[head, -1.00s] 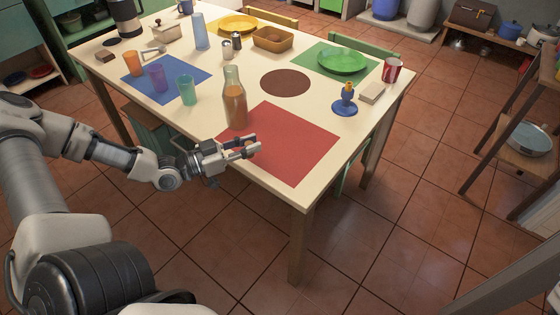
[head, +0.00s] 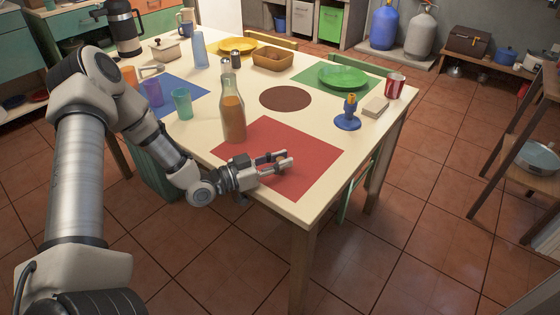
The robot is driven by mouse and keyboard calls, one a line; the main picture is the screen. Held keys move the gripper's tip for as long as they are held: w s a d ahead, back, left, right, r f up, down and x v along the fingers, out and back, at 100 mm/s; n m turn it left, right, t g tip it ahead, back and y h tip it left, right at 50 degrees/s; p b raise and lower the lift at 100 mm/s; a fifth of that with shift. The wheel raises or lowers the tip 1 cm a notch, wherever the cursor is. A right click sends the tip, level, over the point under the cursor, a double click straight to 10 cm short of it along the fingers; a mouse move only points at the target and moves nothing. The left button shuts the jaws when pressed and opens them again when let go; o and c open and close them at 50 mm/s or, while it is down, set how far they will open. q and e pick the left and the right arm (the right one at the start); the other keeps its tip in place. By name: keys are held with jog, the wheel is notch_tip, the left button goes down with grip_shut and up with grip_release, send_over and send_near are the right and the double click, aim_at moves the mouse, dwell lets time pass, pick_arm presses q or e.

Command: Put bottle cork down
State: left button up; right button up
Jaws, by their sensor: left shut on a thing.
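My left gripper (head: 283,160) reaches in from the left, over the red mat (head: 310,146) near the table's front edge. Its fingers are shut on the bottle cork (head: 281,161), a small brownish piece mostly hidden between them. I cannot tell whether the cork touches the mat. The open glass bottle (head: 233,114) with orange-brown liquid stands upright on the table, at the left edge of the red mat, behind and left of the gripper. My right gripper is not in view.
A blue egg-cup-like holder (head: 348,120), a beige block (head: 375,106) and a red can (head: 394,86) stand at the right. A green cup (head: 182,103) is left of the bottle. A round brown mat (head: 286,98) is bare. The red mat's right part is free.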

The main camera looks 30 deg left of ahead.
pick_arm(q)
jog(key=o, duration=0.7)
jog(key=shift+w+f, duration=0.1)
jog(key=shift+f, duration=0.1)
jog(key=shift+r, duration=0.1)
jog(key=shift+r+p, duration=0.35)
jog(key=shift+p, duration=0.05)
jog(key=p+v, duration=0.7)
jog(key=v, duration=0.5)
jog(key=shift+f, duration=0.25)
